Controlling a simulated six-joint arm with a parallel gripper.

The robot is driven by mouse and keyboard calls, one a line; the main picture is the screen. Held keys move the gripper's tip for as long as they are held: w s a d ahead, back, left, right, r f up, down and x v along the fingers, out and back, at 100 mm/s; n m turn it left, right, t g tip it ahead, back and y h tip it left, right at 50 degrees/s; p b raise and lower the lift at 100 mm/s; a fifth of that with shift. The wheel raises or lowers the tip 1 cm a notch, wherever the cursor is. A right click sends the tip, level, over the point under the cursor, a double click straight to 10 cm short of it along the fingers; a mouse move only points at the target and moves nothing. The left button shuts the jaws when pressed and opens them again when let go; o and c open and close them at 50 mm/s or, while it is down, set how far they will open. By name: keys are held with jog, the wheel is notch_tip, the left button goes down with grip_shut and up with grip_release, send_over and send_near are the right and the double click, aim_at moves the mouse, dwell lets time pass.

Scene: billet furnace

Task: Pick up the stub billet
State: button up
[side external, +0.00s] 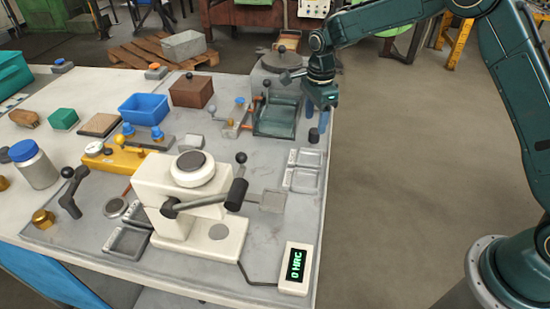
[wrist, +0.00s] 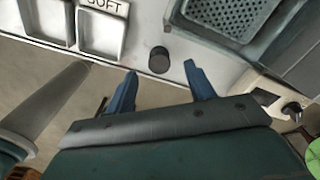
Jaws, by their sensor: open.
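The stub billet is a short dark grey cylinder (side external: 314,135) standing on the grey table close to its right edge. It also shows in the wrist view (wrist: 159,60), near the top centre. My gripper (side external: 316,125) is open and empty, with its two blue fingers pointing down above the billet area. In the wrist view my gripper's fingertips (wrist: 160,70) are spread to either side of the billet's line, and the billet shows just beyond them. The exact height of the fingers above the billet is hard to tell.
A green basin with a grate (side external: 275,128) stands left of the gripper; it shows at the wrist view's top right (wrist: 222,22). Shallow labelled trays (side external: 303,170) lie nearer the front. A white hardness tester (side external: 205,205) with a lever and a display (side external: 295,268) stands in the foreground.

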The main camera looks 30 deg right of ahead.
aim_at(315, 131)
jog(key=shift+f, duration=2.4)
grip_shut()
jog(key=shift+r, duration=0.1)
notch_tip(315, 131, up, 20)
